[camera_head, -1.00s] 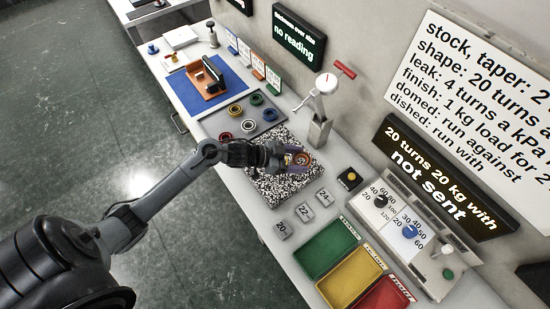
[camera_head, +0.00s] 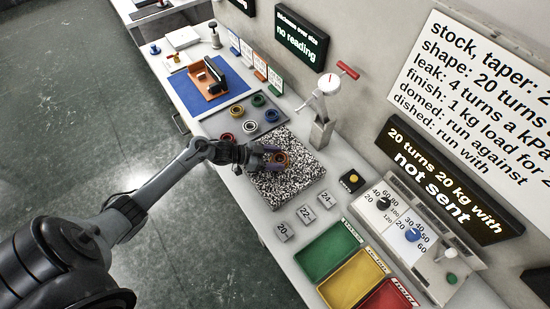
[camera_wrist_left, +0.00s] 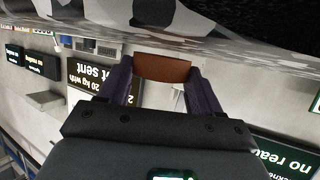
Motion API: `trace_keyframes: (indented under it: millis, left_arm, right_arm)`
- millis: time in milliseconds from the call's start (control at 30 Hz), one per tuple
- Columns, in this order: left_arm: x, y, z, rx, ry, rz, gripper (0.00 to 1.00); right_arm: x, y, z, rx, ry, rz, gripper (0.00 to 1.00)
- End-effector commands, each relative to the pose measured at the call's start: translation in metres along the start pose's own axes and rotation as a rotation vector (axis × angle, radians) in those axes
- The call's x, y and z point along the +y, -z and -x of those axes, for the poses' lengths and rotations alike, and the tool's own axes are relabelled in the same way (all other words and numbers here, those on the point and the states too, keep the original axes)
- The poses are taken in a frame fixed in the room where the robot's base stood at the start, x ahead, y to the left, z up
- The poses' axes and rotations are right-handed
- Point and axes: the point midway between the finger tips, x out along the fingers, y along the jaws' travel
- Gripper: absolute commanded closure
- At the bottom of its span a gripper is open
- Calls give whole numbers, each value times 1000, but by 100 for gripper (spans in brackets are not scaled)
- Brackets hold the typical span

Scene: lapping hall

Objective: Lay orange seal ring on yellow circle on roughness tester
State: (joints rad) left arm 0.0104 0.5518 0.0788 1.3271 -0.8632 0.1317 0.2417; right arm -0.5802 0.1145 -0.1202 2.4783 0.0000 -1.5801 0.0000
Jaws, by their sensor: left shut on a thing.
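My left gripper (camera_head: 274,157) is shut on the orange seal ring (camera_head: 282,159) over the black-and-white speckled plate (camera_head: 286,189). In the left wrist view, the ring (camera_wrist_left: 162,68) shows as an orange-brown band between the two purple fingers, with the speckled surface close to it. I cannot tell in the head view whether the ring touches the plate. No yellow circle shows clearly, and I cannot tell for sure which item is the roughness tester. My right gripper is not in view.
A grey tray (camera_head: 217,122) with several coloured rings lies just beyond the plate. A dial-gauge stand (camera_head: 321,131) with a red handle stands beside it. An orange stand on a blue mat (camera_head: 225,98) is farther back. Green, yellow and red bins (camera_head: 327,252) stand in front.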

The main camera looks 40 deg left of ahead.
Motion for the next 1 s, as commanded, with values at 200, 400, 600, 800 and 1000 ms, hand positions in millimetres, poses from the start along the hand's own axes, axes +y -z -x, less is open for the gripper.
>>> trace_keyframes:
  millis: [200, 400, 600, 800, 1000]
  left_arm:
    - [0, -3, -1, 1, 0, -1, 72]
    - [0, -5, -2, 1, 0, -1, 72]
    - [0, -7, -3, 0, 0, 0, 22]
    - [0, -7, -3, 0, 0, 0, 10]
    - [0, -8, -3, 0, 0, -1, 10]
  right_arm:
    - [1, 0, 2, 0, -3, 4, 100]
    - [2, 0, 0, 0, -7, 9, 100]
    - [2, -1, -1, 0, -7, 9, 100]
    - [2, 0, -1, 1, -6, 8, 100]
    - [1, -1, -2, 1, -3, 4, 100]
